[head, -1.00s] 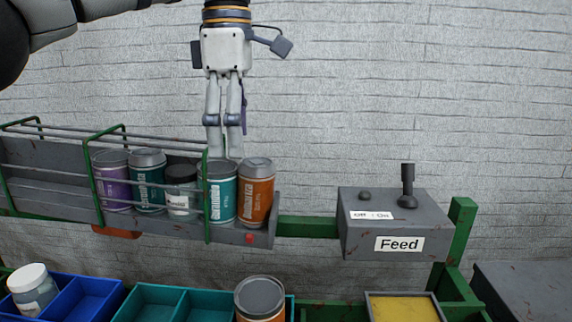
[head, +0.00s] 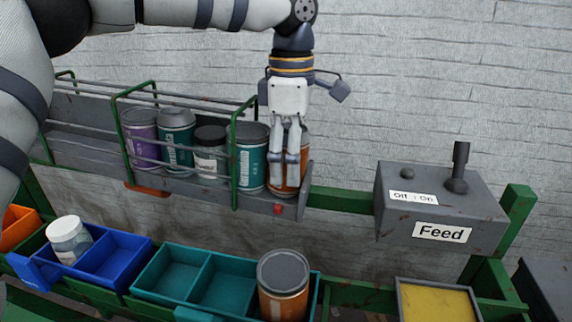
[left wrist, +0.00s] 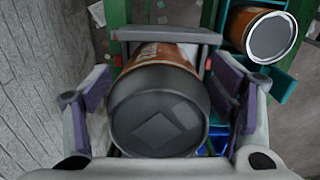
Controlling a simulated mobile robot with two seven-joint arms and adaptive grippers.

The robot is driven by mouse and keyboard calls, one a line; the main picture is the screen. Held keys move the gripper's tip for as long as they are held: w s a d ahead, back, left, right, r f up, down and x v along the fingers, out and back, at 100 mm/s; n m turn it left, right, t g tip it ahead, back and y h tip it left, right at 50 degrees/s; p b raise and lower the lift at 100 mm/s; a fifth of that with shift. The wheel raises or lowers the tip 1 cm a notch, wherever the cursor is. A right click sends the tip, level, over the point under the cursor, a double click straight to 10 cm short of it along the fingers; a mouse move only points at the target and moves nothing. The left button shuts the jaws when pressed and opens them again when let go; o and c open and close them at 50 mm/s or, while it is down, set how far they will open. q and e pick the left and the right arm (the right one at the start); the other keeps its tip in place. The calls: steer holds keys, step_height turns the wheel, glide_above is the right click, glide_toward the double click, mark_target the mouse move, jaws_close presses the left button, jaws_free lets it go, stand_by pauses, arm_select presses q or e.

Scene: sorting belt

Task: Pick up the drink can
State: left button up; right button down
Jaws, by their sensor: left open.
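An orange drink can (head: 304,154) stands upright at the right end of the grey feed rack, partly hidden behind my left gripper. My left gripper (head: 284,180) points down over this can and is open. In the left wrist view the orange can (left wrist: 160,105) lies between the two spread fingers, its grey end facing the camera, with a gap visible at each side. A teal can (head: 252,160) stands just left of it. My right gripper is in neither current view.
Farther left on the rack are a dark-lidded jar (head: 210,158), another teal can (head: 176,145) and a purple can (head: 142,140), behind green rails. Below are blue (head: 112,262) and teal (head: 165,272) bins and another orange can (head: 283,285). The Feed box (head: 440,205) stands right.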

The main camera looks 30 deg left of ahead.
arm_select(q)
steer(key=c, duration=0.9)
steer(key=shift+o, duration=0.2)
steer(key=shift+r, duration=0.35)
steer(key=s+d+r, duration=0.2)
steer(key=s+r, duration=0.3)
steer(key=r, duration=0.4)
steer(key=s+d+r, duration=0.3)
steer(key=s, duration=0.6)
steer(key=s+d+r+p, duration=0.1)
steer(key=s+d+r, duration=0.2)
steer(key=s, duration=0.6)
steer(key=shift+s+d+r, duration=0.15)
steer(key=shift+s+r, duration=0.1)
steer(key=shift+r, duration=0.45)
arm_select(e)
steer(key=shift+w+r+t, duration=0.3)
steer(key=shift+w+r, duration=0.4)
steer(key=shift+w, duration=0.1)
